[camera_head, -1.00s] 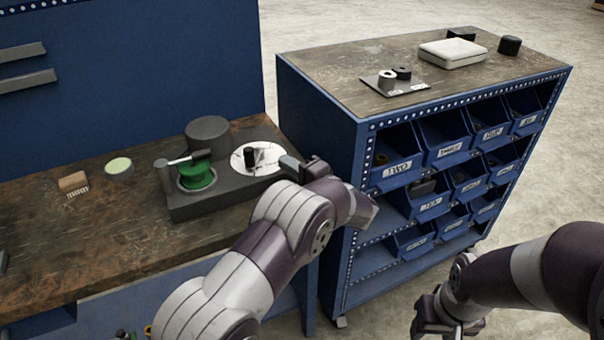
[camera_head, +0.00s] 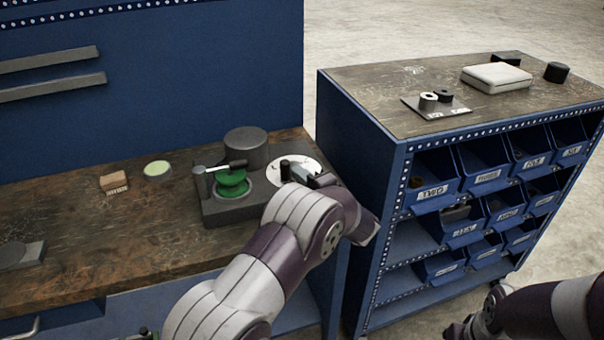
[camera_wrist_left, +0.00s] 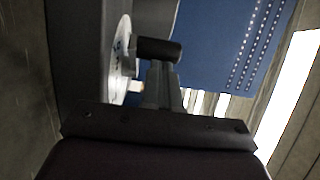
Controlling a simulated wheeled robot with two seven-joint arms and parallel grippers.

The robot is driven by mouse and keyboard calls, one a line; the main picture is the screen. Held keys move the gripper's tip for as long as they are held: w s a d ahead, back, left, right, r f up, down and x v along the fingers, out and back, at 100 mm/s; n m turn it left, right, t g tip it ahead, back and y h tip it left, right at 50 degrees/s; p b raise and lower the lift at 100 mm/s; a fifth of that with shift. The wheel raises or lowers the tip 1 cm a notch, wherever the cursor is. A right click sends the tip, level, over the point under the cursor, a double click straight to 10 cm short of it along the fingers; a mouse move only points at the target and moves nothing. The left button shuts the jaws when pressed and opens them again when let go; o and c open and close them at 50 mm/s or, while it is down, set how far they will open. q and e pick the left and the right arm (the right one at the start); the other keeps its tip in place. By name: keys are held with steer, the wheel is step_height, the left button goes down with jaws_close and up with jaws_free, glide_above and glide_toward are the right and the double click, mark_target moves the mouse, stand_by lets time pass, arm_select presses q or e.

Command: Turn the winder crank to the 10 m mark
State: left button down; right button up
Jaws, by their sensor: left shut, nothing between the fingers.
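The winder (camera_head: 235,210) is a dark grey block on the wooden bench, with a green spool (camera_head: 232,184) at its left. At its right lies a white dial disc (camera_head: 309,166) with a black upright handle (camera_head: 285,171); its marks are too small to read. In the left wrist view the disc (camera_wrist_left: 121,60) is edge-on and the black handle (camera_wrist_left: 160,50) lies across just beyond the fingertips. My left gripper (camera_head: 312,180) is shut and empty at the disc's right edge; its fingers (camera_wrist_left: 162,82) show together. My right gripper (camera_head: 468,328) is at the bottom edge, its jaws unclear.
A dark cylinder (camera_head: 246,149) stands behind the spool. A blue bin cart (camera_head: 365,180) stands close on the right. A blue panel rises behind the bench.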

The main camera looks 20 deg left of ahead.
mark_target(281, 170)
arm_select(q)
steer(key=shift+s+a+r+t+h, duration=0.1)
steer(key=shift+s+a+t+h, duration=0.1)
steer(key=shift+t+h, duration=0.1)
steer(key=a+m+t+h+p, duration=0.1)
steer(key=m+t+h+p, duration=0.1)
steer(key=p, duration=0.1)
steer(key=shift+s+a+r+m+h, duration=0.15)
steer(key=shift+s+a+m+h, duration=0.1)
steer(key=shift+a+m+h, duration=0.1)
steer(key=shift+a+m+t+h+p, duration=0.35)
steer(key=shift+a+t+h, duration=0.05)
steer(key=shift+t+h, duration=0.1)
steer(key=shift+s+a+m+t+h, duration=0.15)
steer(key=shift+a+m+t+h, duration=0.55)
steer(key=shift+m+h, duration=0.35)
steer(key=shift+a+f+m+t+h, duration=0.25)
steer(key=shift+a+t+h, duration=0.1)
steer(key=shift+h, duration=0.35)
steer(key=shift+w+a, duration=0.2)
steer(key=shift+a, duration=0.4)
steer(key=shift+w+a, duration=0.25)
steer(key=shift+a, duration=0.3)
steer(key=shift+w+a, duration=0.25)
steer(key=shift+a, duration=0.3)
steer(key=shift+w+a+b, duration=0.55)
steer(key=shift+a, duration=0.15)
